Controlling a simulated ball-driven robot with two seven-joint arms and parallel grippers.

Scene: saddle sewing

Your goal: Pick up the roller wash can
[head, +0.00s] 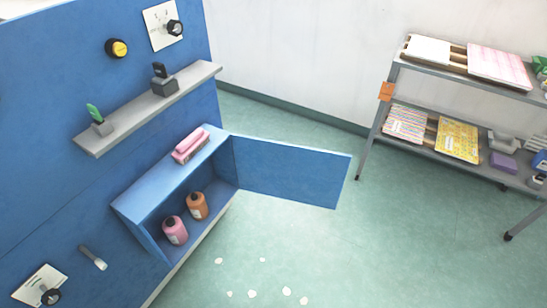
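One is a pink can (174,231), nearer the front left. The other is an orange-brown can (197,206), just behind it to the right. I cannot read the labels, so I cannot tell which one is the roller wash can. Neither of my grippers is in view.
The cabinet door (290,172) stands open to the right. A pink block (190,146) lies on the cabinet top. A grey shelf (140,112) holds small items above. A metal rack (440,80) stands at right. White scraps (287,291) lie on the open floor.

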